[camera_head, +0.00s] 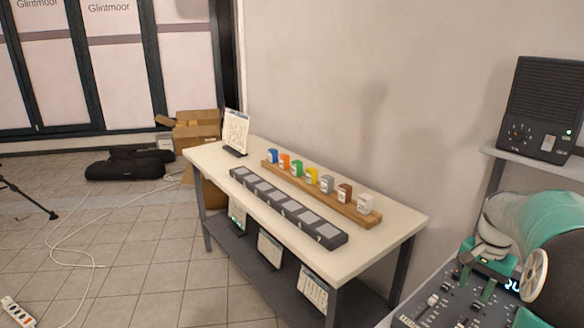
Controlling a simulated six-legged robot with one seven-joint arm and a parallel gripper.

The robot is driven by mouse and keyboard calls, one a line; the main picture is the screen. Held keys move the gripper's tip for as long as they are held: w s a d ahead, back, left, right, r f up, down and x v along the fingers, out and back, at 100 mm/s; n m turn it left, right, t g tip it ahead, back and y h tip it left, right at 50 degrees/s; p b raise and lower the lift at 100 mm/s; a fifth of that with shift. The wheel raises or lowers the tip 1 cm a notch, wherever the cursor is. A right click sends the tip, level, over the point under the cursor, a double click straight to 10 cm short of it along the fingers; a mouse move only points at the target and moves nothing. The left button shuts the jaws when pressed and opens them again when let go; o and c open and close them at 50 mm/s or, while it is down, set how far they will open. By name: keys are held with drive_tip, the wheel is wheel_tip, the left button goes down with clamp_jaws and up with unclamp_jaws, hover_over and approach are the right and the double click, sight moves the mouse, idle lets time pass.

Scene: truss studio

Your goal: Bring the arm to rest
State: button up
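My arm, teal and pale grey, comes in at the right edge of the head camera view. Its end bends down over a dark control panel (440,305) with faders and knobs in the lower right. My gripper (477,283) shows there as two small teal fingers standing apart, with panel surface between them and nothing seen held. Whether the fingertips touch the panel cannot be told. Part of the arm is cut off by the picture edge.
A pale table (385,235) bears a wooden rack (290,177) of several coloured blocks, a dark tray (330,238) with grey squares and a standing card (236,131). A black speaker box (540,105) stands on a shelf. White cable (75,250) and a power strip (17,312) lie on open tiled floor.

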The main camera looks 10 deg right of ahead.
drive_tip(key=a+r+n+t+h, duration=0.1)
drive_tip(key=a+r+n, duration=0.25)
drive_tip(key=a, duration=0.65)
drive_tip(key=a+r+n+t, duration=0.15)
drive_tip(key=a+r, duration=0.25)
drive_tip(key=a, duration=0.6)
drive_tip(key=s+a+n+t+y, duration=0.1)
drive_tip(key=s+a+n+t, duration=0.2)
drive_tip(key=s+a+n, duration=0.4)
drive_tip(key=s+a, duration=0.4)
drive_tip(key=a, duration=0.5)
drive_tip(key=shift+s, duration=0.2)
drive_tip(key=shift+d+r, duration=0.1)
drive_tip(key=shift+d, duration=0.1)
